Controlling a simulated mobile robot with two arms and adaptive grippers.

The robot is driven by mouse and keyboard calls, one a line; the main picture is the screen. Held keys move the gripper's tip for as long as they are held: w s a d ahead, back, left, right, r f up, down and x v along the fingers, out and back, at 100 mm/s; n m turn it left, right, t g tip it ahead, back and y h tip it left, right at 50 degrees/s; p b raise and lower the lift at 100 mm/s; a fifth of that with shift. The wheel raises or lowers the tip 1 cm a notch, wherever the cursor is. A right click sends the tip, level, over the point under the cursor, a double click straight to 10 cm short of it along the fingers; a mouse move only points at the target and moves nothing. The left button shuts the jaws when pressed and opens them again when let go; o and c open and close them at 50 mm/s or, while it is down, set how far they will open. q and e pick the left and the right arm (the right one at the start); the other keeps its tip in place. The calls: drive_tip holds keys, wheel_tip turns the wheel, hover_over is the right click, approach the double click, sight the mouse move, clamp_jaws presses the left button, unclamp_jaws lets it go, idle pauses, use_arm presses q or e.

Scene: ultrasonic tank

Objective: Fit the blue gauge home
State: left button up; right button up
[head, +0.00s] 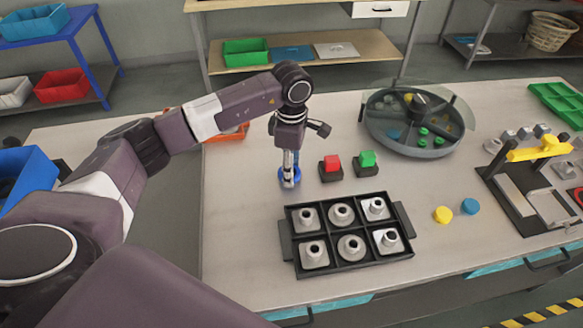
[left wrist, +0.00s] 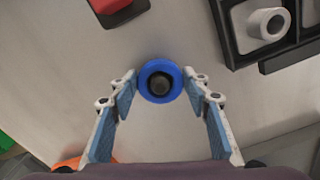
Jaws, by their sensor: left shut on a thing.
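The blue gauge (left wrist: 148,94) is a round blue ring with a dark centre, between my left fingertips in the left wrist view. In the head view its blue rim (head: 297,174) shows around the fingertips, low at the table top, left of the red button. My left gripper (head: 289,176) points straight down and is shut on it. Whether the gauge touches the table is unclear. A black tray (head: 349,227) with six compartments, each holding a grey fitting with a round boss, lies just right and nearer. My right gripper is not in view.
A red button (head: 332,162) and a green button (head: 367,158) stand on black bases close right of the gripper. A divided round carousel (head: 418,150) is behind them. Yellow (head: 443,214) and blue (head: 470,206) discs lie right of the tray.

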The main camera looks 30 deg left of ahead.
use_arm(q)
drive_tip(key=o, duration=1.5)
drive_tip(key=shift+c, duration=0.2)
wheel_tip(320, 180, up, 12)
